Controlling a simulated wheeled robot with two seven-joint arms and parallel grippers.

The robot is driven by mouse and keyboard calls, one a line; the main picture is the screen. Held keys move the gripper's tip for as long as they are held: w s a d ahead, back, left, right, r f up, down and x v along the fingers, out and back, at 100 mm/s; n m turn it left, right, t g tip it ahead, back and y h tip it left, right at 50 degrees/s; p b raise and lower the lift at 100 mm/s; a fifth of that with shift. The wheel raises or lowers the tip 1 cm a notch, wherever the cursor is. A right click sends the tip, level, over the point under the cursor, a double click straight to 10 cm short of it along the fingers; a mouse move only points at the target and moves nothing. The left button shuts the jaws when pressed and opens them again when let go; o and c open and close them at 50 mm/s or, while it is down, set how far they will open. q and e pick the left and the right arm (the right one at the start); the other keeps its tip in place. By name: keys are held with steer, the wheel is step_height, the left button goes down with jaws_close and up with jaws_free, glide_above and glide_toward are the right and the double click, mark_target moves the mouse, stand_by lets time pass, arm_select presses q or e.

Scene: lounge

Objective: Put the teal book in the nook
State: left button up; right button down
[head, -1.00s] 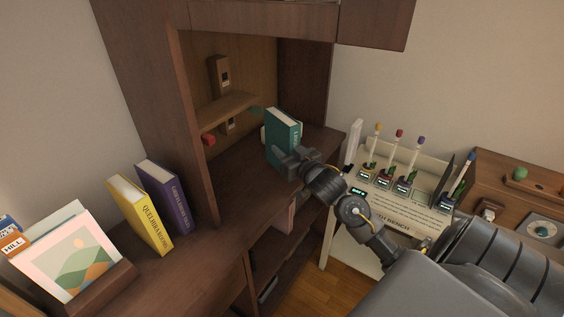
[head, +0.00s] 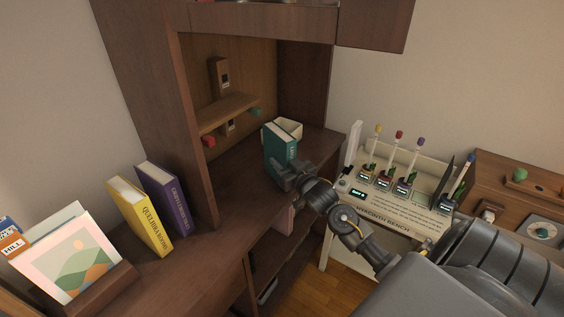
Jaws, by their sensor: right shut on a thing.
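The teal book (head: 282,143) stands upright in my right gripper (head: 285,178), which is shut on its lower part. The gripper and book are at the front of the nook (head: 232,168), the open recess in the dark wooden cabinet. Whether the book's bottom touches the nook floor is hidden by the gripper. My left gripper is not in view.
A small shelf (head: 228,112) with small blocks hangs inside the nook. A purple book (head: 165,195) and a yellow book (head: 141,216) stand left. A bench with tubes (head: 395,190) is at right.

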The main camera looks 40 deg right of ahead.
steer(key=c, duration=1)
jaws_free()
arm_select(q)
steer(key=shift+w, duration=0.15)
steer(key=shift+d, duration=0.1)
arm_select(e)
steer(key=shift+r, duration=0.1)
steer(key=shift+s+p, duration=0.4)
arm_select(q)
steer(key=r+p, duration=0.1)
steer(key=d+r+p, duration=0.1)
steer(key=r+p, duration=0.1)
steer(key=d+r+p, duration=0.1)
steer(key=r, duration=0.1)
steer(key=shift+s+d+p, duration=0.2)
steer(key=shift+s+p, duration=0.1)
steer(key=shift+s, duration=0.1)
arm_select(e)
steer(key=s, duration=0.7)
steer(key=s+a, duration=0.1)
steer(key=s, duration=0.3)
